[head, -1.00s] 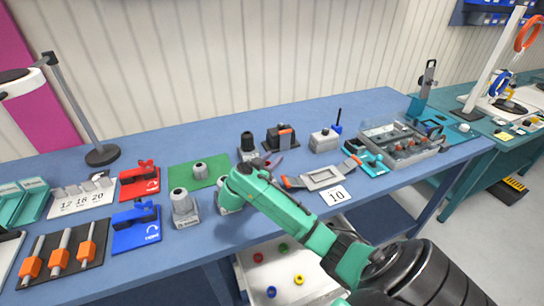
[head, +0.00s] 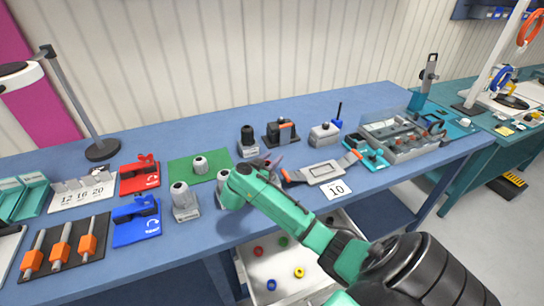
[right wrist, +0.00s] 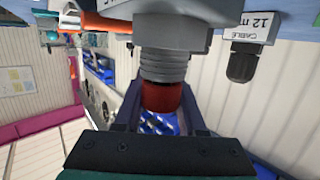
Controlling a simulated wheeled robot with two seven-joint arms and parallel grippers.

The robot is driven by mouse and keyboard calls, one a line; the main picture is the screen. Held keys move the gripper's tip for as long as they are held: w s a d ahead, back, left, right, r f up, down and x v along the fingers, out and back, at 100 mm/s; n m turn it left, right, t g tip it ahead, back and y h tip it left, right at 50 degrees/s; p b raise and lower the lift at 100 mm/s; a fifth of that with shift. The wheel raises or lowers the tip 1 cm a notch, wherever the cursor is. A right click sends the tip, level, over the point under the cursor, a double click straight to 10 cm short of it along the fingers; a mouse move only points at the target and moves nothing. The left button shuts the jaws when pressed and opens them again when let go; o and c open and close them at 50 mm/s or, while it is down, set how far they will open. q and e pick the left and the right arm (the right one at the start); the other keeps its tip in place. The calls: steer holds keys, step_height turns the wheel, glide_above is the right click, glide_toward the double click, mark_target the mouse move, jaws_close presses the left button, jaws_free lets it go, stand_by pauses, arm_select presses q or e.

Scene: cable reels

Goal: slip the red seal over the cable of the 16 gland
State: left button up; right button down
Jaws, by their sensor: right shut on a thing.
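The red seal (right wrist: 162,98) sits between the two dark fingers of my right gripper (right wrist: 163,108) in the right wrist view, shut on it. A grey ribbed gland end (right wrist: 163,65) is in line with the seal and right up against it; I cannot tell how far the seal is over anything. In the head view my right gripper (head: 271,168) is at the bench, partly hidden by my own green arm. A grey gland block (head: 224,178) shows partly behind that arm. Its size label is not readable. My left gripper is out of view.
A black-topped block labelled cable 12 (right wrist: 245,55) is beside the gland. Another grey gland block (head: 184,200), a green mat (head: 210,174) and a grey tray-like fixture (head: 322,173) stand close by. An open drawer (head: 310,257) with coloured rings lies below the bench edge.

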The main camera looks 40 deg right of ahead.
steer(key=shift+c, duration=2)
jaws_free()
steer(key=b+v, duration=0.2)
steer(key=v, duration=1.2)
steer(key=shift+s+a, duration=0.15)
steer(key=shift+a, duration=0.05)
steer(key=shift+r, duration=0.15)
